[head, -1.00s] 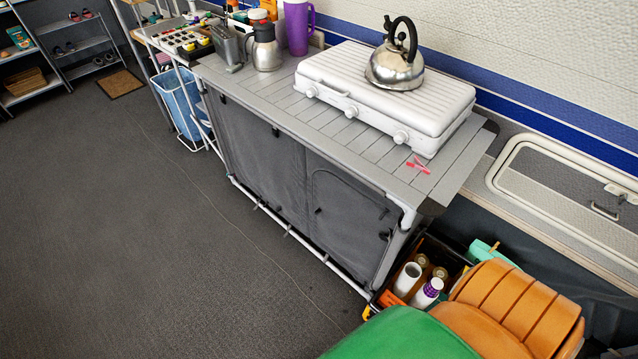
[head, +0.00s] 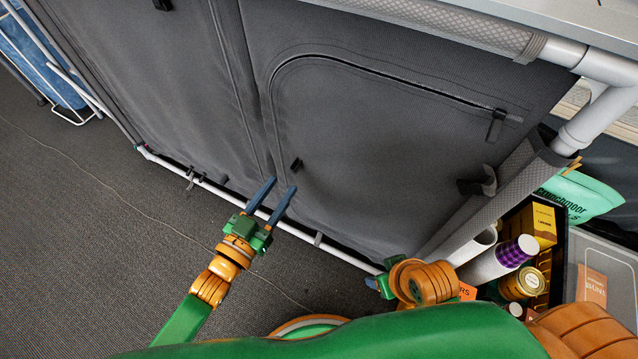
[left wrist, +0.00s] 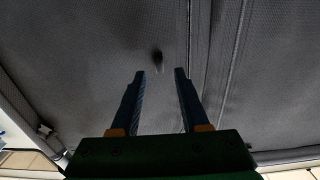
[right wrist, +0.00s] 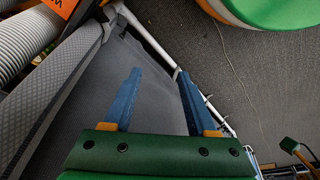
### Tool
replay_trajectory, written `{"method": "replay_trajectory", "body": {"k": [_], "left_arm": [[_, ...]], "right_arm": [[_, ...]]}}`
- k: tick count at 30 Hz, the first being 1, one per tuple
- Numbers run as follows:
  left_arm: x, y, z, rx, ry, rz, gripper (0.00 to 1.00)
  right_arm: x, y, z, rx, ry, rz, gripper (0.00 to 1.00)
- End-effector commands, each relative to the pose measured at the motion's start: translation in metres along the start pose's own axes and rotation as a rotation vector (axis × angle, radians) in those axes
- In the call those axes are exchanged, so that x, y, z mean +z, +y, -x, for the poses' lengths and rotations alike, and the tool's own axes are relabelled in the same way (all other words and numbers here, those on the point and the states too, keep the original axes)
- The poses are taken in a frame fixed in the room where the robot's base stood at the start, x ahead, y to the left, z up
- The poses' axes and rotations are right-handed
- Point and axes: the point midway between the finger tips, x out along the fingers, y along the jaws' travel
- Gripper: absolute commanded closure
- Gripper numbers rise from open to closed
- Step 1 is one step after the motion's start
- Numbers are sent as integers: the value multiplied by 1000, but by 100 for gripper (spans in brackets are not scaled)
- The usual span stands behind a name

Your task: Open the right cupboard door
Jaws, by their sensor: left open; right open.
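The right cupboard door (head: 390,150) is a grey fabric panel outlined by a curved zip seam, and it hangs closed. A small dark pull tab (head: 296,165) sits at its lower left edge; it also shows in the left wrist view (left wrist: 157,56). Another dark tab (head: 495,124) is at the upper right. My left gripper (head: 281,185) is open and empty just below the lower tab. In the left wrist view the tab shows beyond and between the fingertips (left wrist: 160,71), apart from them. My right gripper (right wrist: 159,73) is open and empty, near the cupboard's lower right; the head view mostly hides it.
A white tube frame (head: 590,125) borders the cupboard at the right. A dark crate with a purple-dotted cup (head: 516,250), a jar (head: 522,282) and a yellow box (head: 540,220) stands right of it. The floor (head: 90,230) at the left is clear except for a thin cord.

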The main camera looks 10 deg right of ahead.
Motion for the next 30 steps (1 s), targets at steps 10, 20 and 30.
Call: {"method": "replay_trajectory", "body": {"k": [10,20,30], "left_arm": [[1,0,-45,-2,-3,0,55],[0,-1,-54,-3,-4,-1,55],[0,-1,-54,-3,-5,0,98]], "right_arm": [[-72,-5,20,-4,351,18,43],[-99,-7,30,-6,486,24,43],[-99,-7,30,-7,485,24,43]]}}
